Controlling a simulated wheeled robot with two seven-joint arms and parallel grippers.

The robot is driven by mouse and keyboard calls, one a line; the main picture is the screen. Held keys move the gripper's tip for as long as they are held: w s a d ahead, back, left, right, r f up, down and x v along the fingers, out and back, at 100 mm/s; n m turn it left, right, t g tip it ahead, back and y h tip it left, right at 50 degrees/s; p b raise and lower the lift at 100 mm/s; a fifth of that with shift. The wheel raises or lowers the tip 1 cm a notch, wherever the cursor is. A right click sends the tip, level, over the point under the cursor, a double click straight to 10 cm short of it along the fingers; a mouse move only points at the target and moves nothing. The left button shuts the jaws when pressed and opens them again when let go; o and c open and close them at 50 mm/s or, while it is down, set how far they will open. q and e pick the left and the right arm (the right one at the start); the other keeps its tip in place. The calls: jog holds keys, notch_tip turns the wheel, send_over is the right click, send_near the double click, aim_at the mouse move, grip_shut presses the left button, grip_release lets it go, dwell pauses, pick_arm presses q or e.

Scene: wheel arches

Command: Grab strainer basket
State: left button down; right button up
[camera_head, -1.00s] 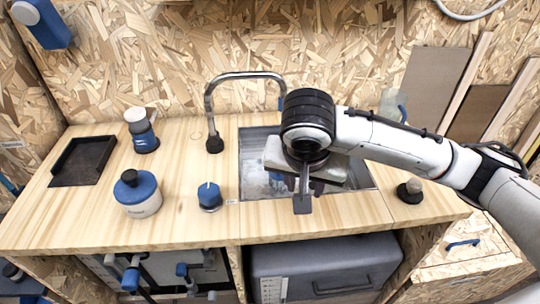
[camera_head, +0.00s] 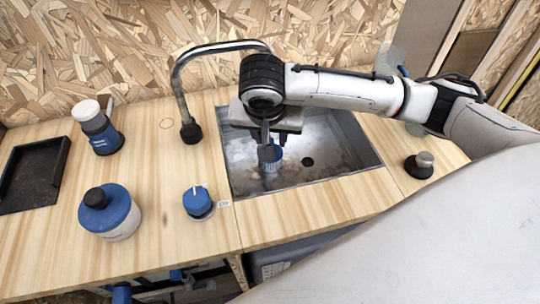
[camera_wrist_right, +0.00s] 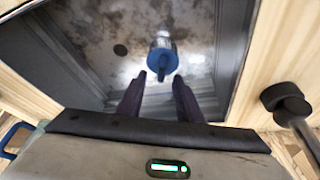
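A small metallic piece with a blue top and a stub handle, which looks like the strainer basket (camera_head: 270,156), stands in the metal sink (camera_head: 335,165). It also shows in the right wrist view (camera_wrist_right: 162,60). My right gripper (camera_head: 276,137) hangs over the sink just above and beside the basket, partly hiding it. My left gripper is out of view.
A tap (camera_head: 187,100) arches at the sink's left. A black-based knob (camera_head: 419,166) stands right of the sink.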

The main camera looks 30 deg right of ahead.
aim_at(270, 140)
jog(key=x, duration=0.3)
jog(key=shift+w+f, duration=0.1)
jog(key=shift+w, duration=0.1)
grip_shut()
jog(key=shift+a, duration=0.1)
